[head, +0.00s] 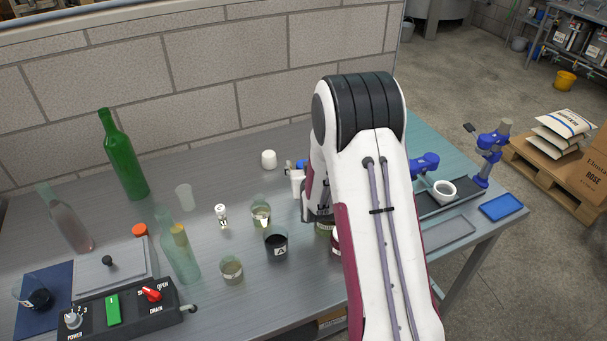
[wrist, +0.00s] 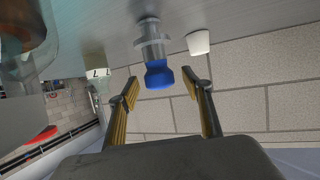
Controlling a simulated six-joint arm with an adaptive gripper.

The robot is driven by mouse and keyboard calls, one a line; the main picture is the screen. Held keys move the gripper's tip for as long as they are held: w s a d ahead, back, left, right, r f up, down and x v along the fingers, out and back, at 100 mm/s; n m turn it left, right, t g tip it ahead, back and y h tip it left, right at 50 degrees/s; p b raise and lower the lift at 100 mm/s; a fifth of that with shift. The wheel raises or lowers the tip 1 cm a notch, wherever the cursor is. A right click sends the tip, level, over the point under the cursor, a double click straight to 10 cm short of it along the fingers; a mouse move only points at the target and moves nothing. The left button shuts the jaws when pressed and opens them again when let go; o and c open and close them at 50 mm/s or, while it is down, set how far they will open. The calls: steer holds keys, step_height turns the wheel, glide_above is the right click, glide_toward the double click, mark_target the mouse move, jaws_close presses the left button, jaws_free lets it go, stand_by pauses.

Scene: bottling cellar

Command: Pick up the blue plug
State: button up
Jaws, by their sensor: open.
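The blue plug (wrist: 158,75) shows in the wrist view as a blue head on a pale grey stepped shank. The wrist picture is upside down, and the plug appears to stand on the grey bench top with its blue head up. My gripper (wrist: 160,86) is open and empty, its two yellow-padded fingers spread to either side of the blue head. The head lies near the line between the fingertips; I see no contact. In the head view a small patch of blue (head: 302,164) shows left of my arm, probably the plug. My arm hides most of the gripper there.
A white cap (head: 268,159) stands close to the plug, also in the wrist view (wrist: 198,42). Several glasses, including a dark one (head: 276,243), and a green bottle (head: 123,160) stand left of my arm. A blue corking tool (head: 490,150) stands right. The block wall is behind.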

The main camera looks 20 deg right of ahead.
steer(key=shift+w+d+f, duration=0.2)
steer(key=shift+w+f, duration=0.1)
steer(key=shift+w, duration=0.35)
steer(key=c, duration=1.3)
